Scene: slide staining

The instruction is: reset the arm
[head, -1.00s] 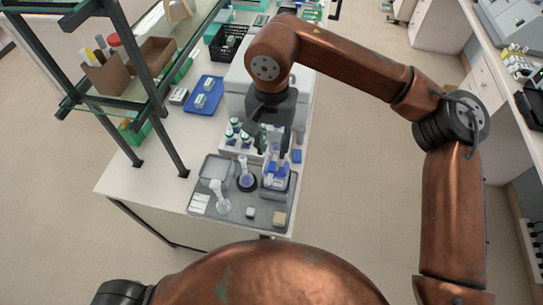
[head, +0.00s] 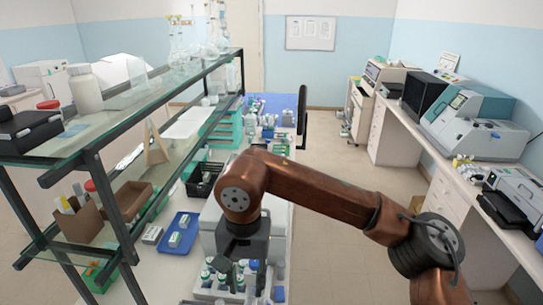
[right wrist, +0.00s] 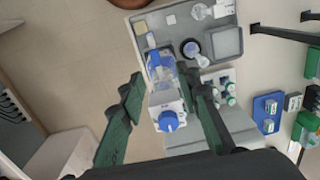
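My right gripper (head: 243,278) hangs over the bench near the bottom edge of the head view. In the right wrist view its two dark green fingers (right wrist: 165,82) are spread apart. A clear container with blue contents and a blue knob (right wrist: 168,120) shows between them, with gaps on both sides. It appears below the fingers, not gripped. My left gripper is not in view.
A grey tray (right wrist: 232,22) with glassware and small vials (right wrist: 218,88) show in the wrist view. A blue tray (head: 171,239) and black basket (head: 204,182) lie on the bench beside a glass shelf (head: 135,100). The floor aisle (head: 330,190) is clear.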

